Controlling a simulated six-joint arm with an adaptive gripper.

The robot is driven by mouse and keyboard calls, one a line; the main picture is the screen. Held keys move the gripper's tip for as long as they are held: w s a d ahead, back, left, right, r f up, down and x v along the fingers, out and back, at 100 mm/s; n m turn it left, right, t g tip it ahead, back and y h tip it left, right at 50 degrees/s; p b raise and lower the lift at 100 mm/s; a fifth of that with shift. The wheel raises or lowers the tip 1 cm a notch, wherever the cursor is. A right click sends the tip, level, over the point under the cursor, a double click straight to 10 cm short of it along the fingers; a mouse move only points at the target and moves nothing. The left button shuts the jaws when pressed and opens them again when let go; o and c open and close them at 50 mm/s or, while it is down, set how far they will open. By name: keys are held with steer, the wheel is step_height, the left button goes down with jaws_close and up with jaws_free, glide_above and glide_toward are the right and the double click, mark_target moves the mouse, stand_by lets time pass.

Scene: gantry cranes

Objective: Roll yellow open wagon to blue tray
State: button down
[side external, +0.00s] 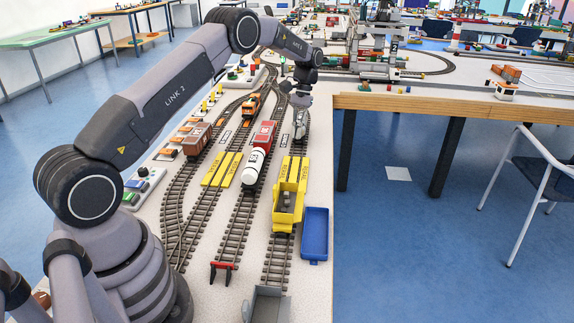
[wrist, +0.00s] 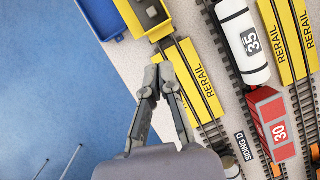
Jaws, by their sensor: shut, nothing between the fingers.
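The yellow open wagon (side external: 287,215) stands on the rightmost track in the side external view, at the near end of a yellow rerail ramp (side external: 291,171). It also shows cut off at the top of the wrist view (wrist: 157,31), with grey contents inside. The blue tray (side external: 316,235) lies right of that track, beside and slightly nearer than the wagon, apart from it. It shows at the top left of the wrist view (wrist: 103,17). My gripper (wrist: 157,76) is shut and empty, above the table by the ramp and clear of the wagon.
A white tank wagon (side external: 254,167) and a red wagon (side external: 265,136) stand on the neighbouring track to the left. A brown wagon (side external: 197,138) is farther left. A red buffer stop (side external: 222,270) ends the tank wagon's track. The table edge runs close right of the tray.

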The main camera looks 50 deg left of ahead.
mark_target(288, 183)
steer(key=f+n, duration=0.1)
steer(key=f, duration=0.3)
steer(key=a+f+n, duration=0.1)
steer(key=f, duration=0.4)
steer(key=s+f+t, duration=0.1)
steer(key=f, duration=0.3)
steer(key=shift+a+f+n+h, duration=0.2)
steer(key=shift+n+h, duration=0.1)
steer(key=shift+n, duration=0.1)
steer(key=shift+s+d, duration=1.4)
steer(key=shift+s+d, duration=0.7)
steer(key=shift+s, duration=0.05)
